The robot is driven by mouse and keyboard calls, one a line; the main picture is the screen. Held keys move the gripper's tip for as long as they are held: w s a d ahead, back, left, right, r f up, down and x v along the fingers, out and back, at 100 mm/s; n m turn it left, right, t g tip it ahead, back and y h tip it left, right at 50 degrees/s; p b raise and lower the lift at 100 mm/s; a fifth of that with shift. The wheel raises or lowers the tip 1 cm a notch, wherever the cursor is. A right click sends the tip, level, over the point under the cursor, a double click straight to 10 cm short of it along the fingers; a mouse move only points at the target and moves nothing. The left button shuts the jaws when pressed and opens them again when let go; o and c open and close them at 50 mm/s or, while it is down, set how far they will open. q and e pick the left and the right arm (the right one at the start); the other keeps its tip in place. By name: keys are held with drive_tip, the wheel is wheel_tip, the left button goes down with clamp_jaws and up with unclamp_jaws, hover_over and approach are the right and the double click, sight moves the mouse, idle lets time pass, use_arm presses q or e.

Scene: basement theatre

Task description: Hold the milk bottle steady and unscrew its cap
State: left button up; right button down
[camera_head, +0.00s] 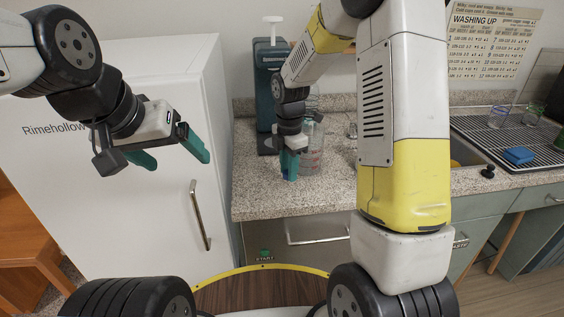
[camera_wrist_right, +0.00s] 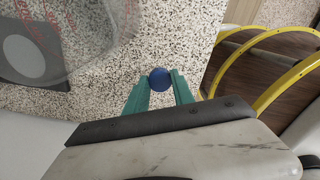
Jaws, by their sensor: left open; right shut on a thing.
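The clear milk bottle (camera_head: 313,152) with red print stands on the granite counter, partly behind my right gripper. In the right wrist view the bottle (camera_wrist_right: 95,40) fills the upper left. My right gripper (camera_head: 289,174) is beside the bottle, pointing down over the counter's front part. Its green fingers are shut on a round blue cap (camera_wrist_right: 160,79), which is apart from the bottle. My left gripper (camera_head: 180,162) is open and empty, in the air in front of the white fridge, well left of the bottle.
A dark teal dispenser machine (camera_head: 265,85) stands on the counter behind the bottle. The white fridge (camera_head: 150,220) is at the left. At the right are a sink, a drying rack (camera_head: 495,140) with glasses, and a blue sponge (camera_head: 519,155). The counter (camera_head: 255,190) in front is bare.

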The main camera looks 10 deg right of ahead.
sight(286, 182)
drive_tip(key=w, duration=0.3)
drive_tip(key=shift+a+f, duration=0.15)
drive_tip(key=shift+f, duration=0.05)
drive_tip(key=shift+s+f, duration=0.1)
drive_tip(key=shift+f, duration=1.6)
drive_tip(key=shift+f, duration=0.15)
drive_tip(key=c, duration=1.1)
unclamp_jaws()
